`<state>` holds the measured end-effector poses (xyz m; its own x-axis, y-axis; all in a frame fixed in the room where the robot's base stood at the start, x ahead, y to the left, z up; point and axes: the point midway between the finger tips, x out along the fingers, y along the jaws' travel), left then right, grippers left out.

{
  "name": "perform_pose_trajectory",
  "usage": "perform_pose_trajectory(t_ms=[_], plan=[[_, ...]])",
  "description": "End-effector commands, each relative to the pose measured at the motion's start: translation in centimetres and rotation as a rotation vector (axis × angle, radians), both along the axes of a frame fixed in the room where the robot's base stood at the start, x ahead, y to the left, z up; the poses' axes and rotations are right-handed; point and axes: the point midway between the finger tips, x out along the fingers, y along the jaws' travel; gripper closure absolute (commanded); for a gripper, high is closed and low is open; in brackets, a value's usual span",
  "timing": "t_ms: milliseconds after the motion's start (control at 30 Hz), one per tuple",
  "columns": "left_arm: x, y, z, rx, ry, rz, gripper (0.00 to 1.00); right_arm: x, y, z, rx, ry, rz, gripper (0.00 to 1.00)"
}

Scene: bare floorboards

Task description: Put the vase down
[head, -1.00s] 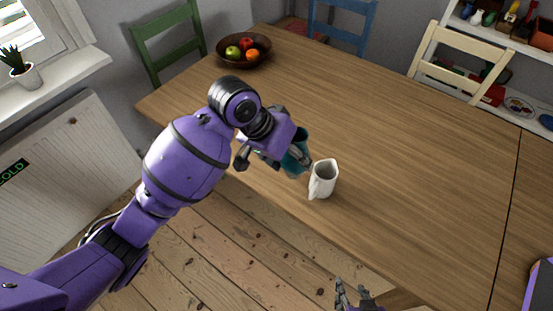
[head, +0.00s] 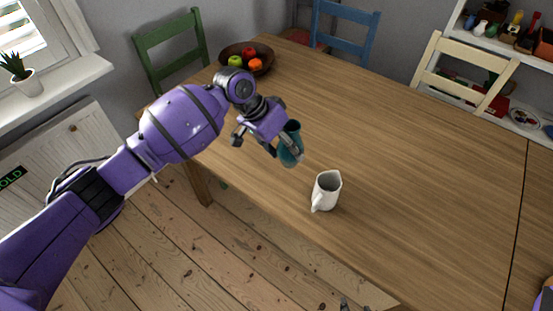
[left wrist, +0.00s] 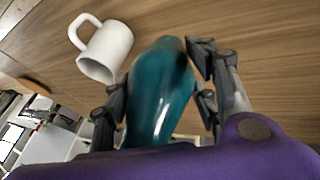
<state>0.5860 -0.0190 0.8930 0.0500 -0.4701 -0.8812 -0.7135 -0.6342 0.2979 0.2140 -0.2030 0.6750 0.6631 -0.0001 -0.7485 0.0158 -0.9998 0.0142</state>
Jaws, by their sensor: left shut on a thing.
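The teal vase (head: 291,146) is in my left gripper (head: 268,143), over the near-left part of the wooden table. In the head view the vase looks slightly tilted, and I cannot tell whether its base touches the table. In the left wrist view the vase (left wrist: 160,92) fills the space between the dark fingers, which are shut on it. Only dark tips of my right gripper (head: 354,307) show at the bottom edge of the head view, too little to tell its state.
A brown fruit bowl (head: 262,68) sits at the far left corner. The table's middle and right are clear.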

Motion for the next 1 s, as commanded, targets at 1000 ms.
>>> perform_pose_trajectory(t_ms=[1000], plan=[[1.5,2.7,-7.3,-0.001,0.001,0.000,0.82,-0.1,-0.5,-0.5,-0.011,0.000,0.005,0.60]])
